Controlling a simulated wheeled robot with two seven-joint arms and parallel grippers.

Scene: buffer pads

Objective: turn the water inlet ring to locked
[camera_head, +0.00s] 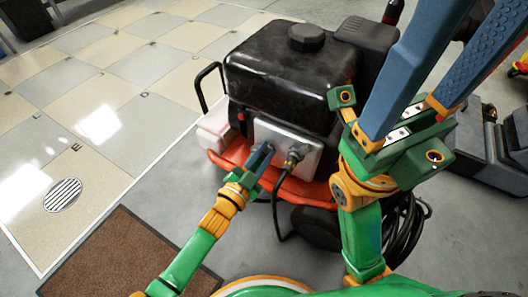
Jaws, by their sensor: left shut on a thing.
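The pressure-washer-like machine (285,75) stands in the middle, with a black tank on top and a pale front panel (312,150). My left gripper (264,150) is at this panel, its blue fingers shut on what looks like the water inlet ring. The fingers hide the ring, so its turn position cannot be told. A brass-and-dark hose fitting (293,156) sits just right of the gripper, with a black hose hanging from it. My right gripper (474,38) is raised at the upper right, blue fingers apart, tips cut off by the frame; it appears empty.
An orange-red frame (290,187) runs around the machine's lower front. A black handle (203,88) stands at its left. Coiled black hose (408,225) lies at the right. A brown mat (120,262) is at lower left.

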